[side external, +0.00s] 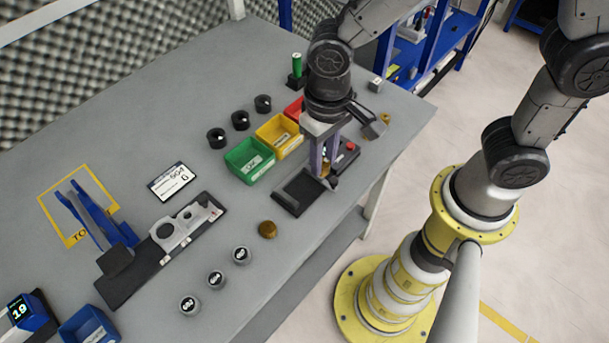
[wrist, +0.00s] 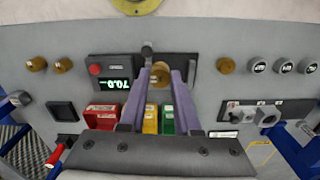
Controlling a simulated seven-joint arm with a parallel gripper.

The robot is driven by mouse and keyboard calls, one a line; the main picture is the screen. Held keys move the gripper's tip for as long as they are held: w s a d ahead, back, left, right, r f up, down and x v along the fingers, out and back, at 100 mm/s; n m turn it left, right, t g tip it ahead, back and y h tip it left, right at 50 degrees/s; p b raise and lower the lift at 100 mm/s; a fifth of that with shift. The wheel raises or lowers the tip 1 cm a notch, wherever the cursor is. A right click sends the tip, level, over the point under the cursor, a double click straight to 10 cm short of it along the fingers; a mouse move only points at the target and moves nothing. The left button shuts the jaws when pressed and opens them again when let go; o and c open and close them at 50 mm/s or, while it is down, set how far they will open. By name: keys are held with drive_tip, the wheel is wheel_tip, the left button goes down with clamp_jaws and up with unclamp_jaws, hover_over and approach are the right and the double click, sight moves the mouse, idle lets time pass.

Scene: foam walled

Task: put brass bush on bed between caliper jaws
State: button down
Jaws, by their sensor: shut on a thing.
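My gripper (side external: 327,170) is shut on a brass bush, which shows between the purple fingers in the wrist view (wrist: 160,75). The device has lit green digits (wrist: 118,91) in the wrist view.
Green (side external: 250,160), yellow (side external: 280,135) and red (side external: 295,108) bins stand behind my gripper. Several grey round pieces (side external: 216,279) lie near the front edge, and black rings (side external: 240,120) behind. A blue stand (side external: 100,222) rises beside the caliper. More brass pieces (wrist: 62,64) lie beyond the device.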

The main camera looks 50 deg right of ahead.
drive_tip(key=f, duration=0.1)
drive_tip(key=w+a+f, duration=0.1)
drive_tip(key=w+f, duration=0.1)
drive_tip(key=shift+w+a+f, duration=0.35)
drive_tip(key=shift+f, duration=0.8)
drive_tip(key=shift+w+a+f, duration=0.1)
drive_tip(key=shift+f, duration=0.8)
drive_tip(key=shift+f, duration=0.1)
drive_tip(key=c, duration=0.9)
unclamp_jaws()
wheel_tip(320, 180, up, 11)
drive_tip(key=s+d+r+t, duration=0.2)
drive_tip(key=s+d+r, duration=0.1)
drive_tip(key=d+r, duration=0.65)
drive_tip(key=s+d+r+n+t, duration=0.1)
drive_tip(key=s+d+t, duration=0.2)
drive_tip(key=s+d, duration=0.5)
drive_tip(key=shift+s+d+r+t, duration=0.25)
drive_tip(key=shift+s+t, duration=0.05)
drive_tip(key=shift+s, duration=0.1)
